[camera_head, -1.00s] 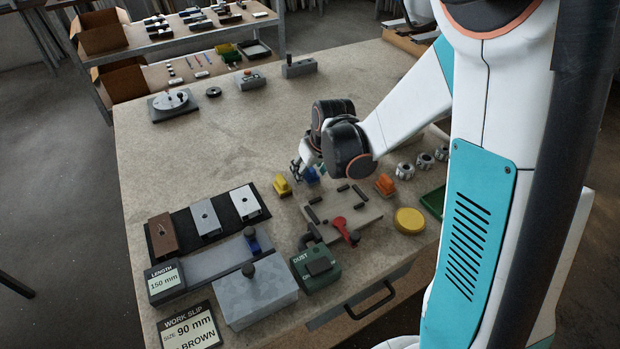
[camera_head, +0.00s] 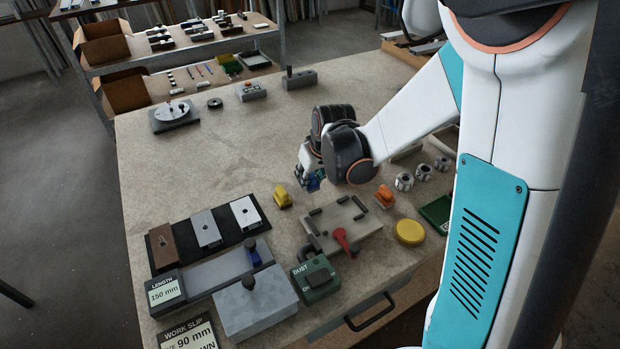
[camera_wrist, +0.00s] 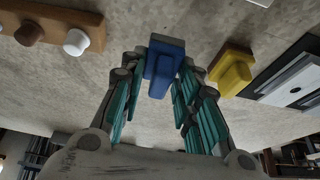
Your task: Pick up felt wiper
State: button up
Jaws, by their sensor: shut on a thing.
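The blue felt wiper (camera_wrist: 162,72) is a blue block with a raised grip, between my fingers in the wrist view. In the head view it shows as a small blue patch (camera_head: 315,183) under my gripper (camera_head: 308,180), partly hidden by the fingers. My gripper (camera_wrist: 155,92) is shut on it. Whether the wiper is clear of the table is hard to tell.
A fixture plate with a red lever (camera_head: 342,238) lies in front of my gripper. The green dust box (camera_head: 316,278), a yellow round pad (camera_head: 409,232) and several metal knobs (camera_head: 404,181) are nearby.

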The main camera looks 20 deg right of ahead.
notch_tip(320, 180, up, 18)
jog(key=p, duration=0.6)
jog(key=shift+r, duration=0.1)
